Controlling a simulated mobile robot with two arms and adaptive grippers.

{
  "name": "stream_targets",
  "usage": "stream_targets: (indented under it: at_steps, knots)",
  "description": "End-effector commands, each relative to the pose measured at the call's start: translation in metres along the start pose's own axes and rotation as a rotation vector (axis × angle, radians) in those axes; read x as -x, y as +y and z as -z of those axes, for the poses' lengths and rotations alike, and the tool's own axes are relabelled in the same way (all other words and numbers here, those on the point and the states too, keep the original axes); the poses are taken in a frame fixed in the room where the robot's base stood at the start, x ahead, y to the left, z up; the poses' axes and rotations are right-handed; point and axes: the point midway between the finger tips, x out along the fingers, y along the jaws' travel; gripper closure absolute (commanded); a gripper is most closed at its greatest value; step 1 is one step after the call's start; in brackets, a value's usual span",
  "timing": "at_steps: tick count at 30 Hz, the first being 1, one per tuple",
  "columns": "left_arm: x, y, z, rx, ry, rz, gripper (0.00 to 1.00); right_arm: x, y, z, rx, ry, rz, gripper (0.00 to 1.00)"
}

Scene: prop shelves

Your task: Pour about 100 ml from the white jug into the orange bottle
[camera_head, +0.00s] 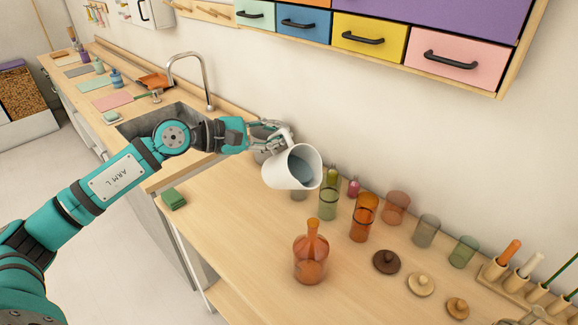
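The white jug (277,176) is held above the counter, tilted with its open mouth facing right and toward me. Bluish-grey liquid seems to show inside it. My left gripper (276,138) is shut on the jug at its upper back side, by the handle. The fingertips are partly hidden. The orange bottle (311,262) stands upright on the counter, below and a little right of the jug. It is see-through, with a round body and a narrow neck. The jug's mouth is apart from the bottle's neck, and no stream shows between them. My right gripper is not in view.
Coloured glasses, including an orange one (363,222) and a green one (328,204), stand behind and right of the bottle. Lids (386,262) lie further right, near a wooden rack (515,284). A green sponge or cloth (173,199) lies left. The counter before the bottle is clear.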

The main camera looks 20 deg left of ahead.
Motion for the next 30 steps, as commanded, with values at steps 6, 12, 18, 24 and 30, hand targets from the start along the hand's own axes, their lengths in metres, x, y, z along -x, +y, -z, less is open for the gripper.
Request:
stream_targets:
  at_steps: [6, 12, 18, 24, 30]
  knots:
    - [0.0003, 0.0015, -0.0011, 0.000, -0.002, -0.004, 1.00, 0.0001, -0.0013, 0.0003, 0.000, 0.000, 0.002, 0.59]
    - [0.0003, 0.0015, -0.0011, 0.000, -0.002, -0.003, 1.00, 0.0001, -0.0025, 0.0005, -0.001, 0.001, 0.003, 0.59]
    - [0.0003, 0.0011, -0.0013, -0.006, 0.000, -0.003, 1.00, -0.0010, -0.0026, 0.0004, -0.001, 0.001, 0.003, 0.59]
    - [0.0002, -0.0001, -0.0026, -0.037, 0.010, -0.003, 1.00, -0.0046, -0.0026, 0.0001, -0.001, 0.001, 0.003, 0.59]
    - [0.0003, 0.0003, -0.0033, -0.040, 0.011, -0.003, 1.00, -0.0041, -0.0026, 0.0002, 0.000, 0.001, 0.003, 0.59]
